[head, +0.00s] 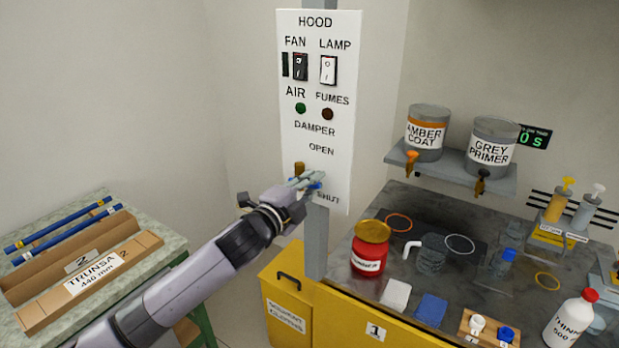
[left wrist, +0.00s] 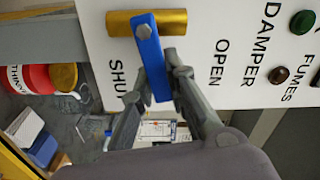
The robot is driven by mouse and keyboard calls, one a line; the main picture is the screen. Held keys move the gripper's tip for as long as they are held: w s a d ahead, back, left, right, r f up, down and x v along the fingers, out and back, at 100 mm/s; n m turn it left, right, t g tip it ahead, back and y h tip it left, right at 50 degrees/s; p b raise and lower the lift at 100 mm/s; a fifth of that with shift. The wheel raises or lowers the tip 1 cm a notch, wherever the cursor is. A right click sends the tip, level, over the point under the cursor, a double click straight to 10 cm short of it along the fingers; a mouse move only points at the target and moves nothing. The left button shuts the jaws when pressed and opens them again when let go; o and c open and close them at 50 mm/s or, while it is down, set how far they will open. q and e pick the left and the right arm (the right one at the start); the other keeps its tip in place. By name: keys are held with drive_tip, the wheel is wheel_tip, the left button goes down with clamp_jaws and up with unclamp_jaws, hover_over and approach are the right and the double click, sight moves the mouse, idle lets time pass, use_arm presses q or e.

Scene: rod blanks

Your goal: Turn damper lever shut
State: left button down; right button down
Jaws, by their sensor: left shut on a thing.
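A white hood panel (head: 317,130) stands at the centre, with damper labels OPEN above and SHUT below. The damper lever (left wrist: 152,60) is a blue bar with a bolt at one end, in front of a brass cylinder (left wrist: 172,20). The cylinder also shows in the head view (head: 299,168). My left gripper (left wrist: 158,84) is shut on the blue lever, its fingers on both sides of the bar. The lever points between the OPEN and SHUT labels. In the head view my left gripper (head: 310,182) partly hides the lever. My right gripper is not in view.
A yellow cabinet (head: 287,300) stands below the panel. The bench (head: 390,265) at right holds a red tin (head: 369,262), cups and a thinner bottle (head: 570,322). Paint cans sit on a shelf (head: 450,172) above it. A side table (head: 70,222) at left holds rods and a box.

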use_arm(q)
drive_tip(key=shift+f+m, duration=0.65)
drive_tip(key=shift+m, duration=0.55)
drive_tip(key=c, duration=1.6)
unclamp_jaws()
drive_tip(key=shift+d, duration=0.1)
drive_tip(key=shift+o, duration=0.2)
drive_tip(key=shift+s, duration=0.15)
drive_tip(key=v, duration=1.2)
